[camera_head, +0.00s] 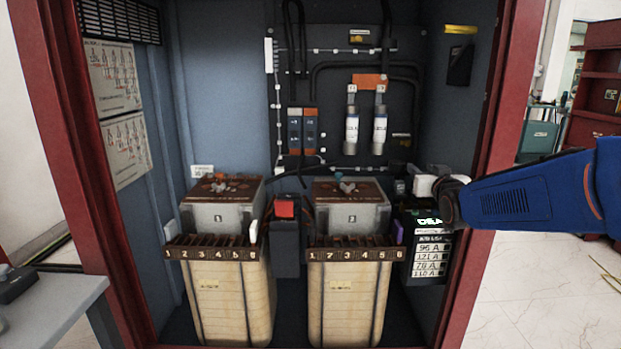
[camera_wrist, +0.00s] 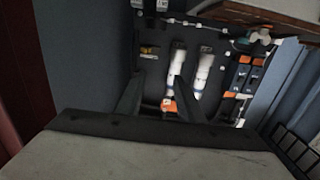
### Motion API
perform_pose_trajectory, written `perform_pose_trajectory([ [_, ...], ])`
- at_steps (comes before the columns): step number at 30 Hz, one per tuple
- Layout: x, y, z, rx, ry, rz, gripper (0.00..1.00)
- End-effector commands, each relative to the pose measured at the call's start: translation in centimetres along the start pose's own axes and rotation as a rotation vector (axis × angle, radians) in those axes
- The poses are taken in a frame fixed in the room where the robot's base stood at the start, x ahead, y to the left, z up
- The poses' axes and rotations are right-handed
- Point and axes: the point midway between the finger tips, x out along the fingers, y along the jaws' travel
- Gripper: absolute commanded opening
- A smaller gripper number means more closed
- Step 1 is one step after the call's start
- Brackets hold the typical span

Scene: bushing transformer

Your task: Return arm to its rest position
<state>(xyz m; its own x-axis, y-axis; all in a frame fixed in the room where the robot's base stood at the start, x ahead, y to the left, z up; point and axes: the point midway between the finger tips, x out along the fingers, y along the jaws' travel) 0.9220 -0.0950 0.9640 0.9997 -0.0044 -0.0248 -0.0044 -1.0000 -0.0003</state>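My blue arm (camera_head: 530,195) enters from the right in the head view and reaches across the cabinet's right door post. The fingers are too small to make out there. In the wrist view my gripper (camera_wrist: 160,78) shows two dark fingers standing apart, with nothing visible held between them. Beyond them are two white cylindrical fuses (camera_wrist: 179,65) with an orange part (camera_wrist: 169,105). The wrist picture appears upside down.
The red cabinet frame (camera_head: 497,130) stands close beside my arm. Inside are two numbered transformer units, left (camera_head: 230,300) and right (camera_head: 343,300), and fuses (camera_head: 352,130) on the back panel. A grey table (camera_head: 50,310) stands at left. Open floor (camera_head: 540,290) lies at right.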

Motion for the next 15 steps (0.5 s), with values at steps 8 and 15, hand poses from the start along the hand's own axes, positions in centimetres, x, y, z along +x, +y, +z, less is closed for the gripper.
perform_pose_trajectory([
  [8,-2.5,-0.1,1.4,-0.002,-0.089,0.01,0.34],
  [15,-6.4,-0.2,3.5,-0.004,-0.214,0.021,0.34],
])
